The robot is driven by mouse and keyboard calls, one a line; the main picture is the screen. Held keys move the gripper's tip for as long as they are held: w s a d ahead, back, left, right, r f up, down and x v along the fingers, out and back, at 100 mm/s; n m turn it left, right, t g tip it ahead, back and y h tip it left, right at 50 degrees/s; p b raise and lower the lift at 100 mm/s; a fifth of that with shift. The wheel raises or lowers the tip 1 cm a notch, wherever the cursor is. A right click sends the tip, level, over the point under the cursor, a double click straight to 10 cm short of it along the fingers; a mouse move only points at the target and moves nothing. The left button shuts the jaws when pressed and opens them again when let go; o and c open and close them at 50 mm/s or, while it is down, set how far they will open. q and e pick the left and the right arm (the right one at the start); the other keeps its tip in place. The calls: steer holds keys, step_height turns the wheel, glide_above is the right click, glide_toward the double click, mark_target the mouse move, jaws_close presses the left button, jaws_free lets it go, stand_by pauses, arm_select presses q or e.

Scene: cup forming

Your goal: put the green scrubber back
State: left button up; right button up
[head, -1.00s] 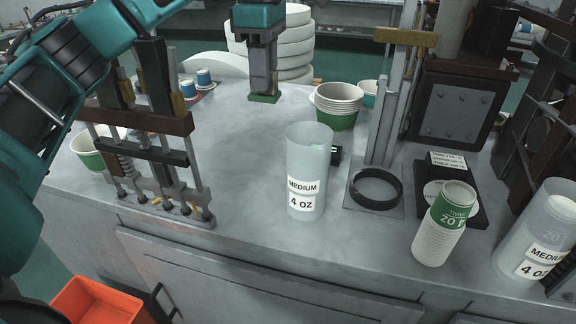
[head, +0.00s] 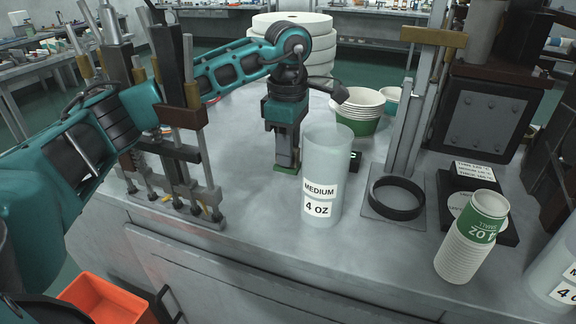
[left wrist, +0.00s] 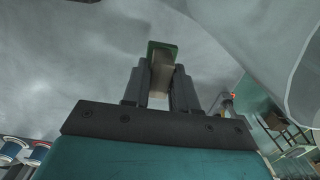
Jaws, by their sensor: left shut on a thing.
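The green scrubber (head: 286,170) is a small block with a green pad on its lower face and a paler body. My left gripper (head: 288,158) points straight down and is shut on it, just left of the clear cup tube. In the left wrist view the scrubber (left wrist: 161,66) sits between the two fingers of my left gripper (left wrist: 160,85). It is at or close to the grey table top (head: 245,190); I cannot tell whether it touches. My right gripper is in neither view.
A frosted tube (head: 323,175) marked MEDIUM 4 OZ stands close to the right of my gripper. Paper bowls (head: 360,110) and white rolls (head: 293,30) are behind. A metal press frame (head: 180,150) stands left, a black ring (head: 396,198) and cup stack (head: 470,245) right. An orange bin (head: 100,300) is below.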

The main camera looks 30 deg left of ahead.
arm_select(q)
step_height(320, 180, down, 4)
steer(key=shift+f, duration=0.1)
steer(key=o, duration=0.9)
steer(key=shift+o, duration=0.2)
step_height(320, 180, up, 12)
steer(key=shift+r, duration=0.1)
stand_by(0.5)
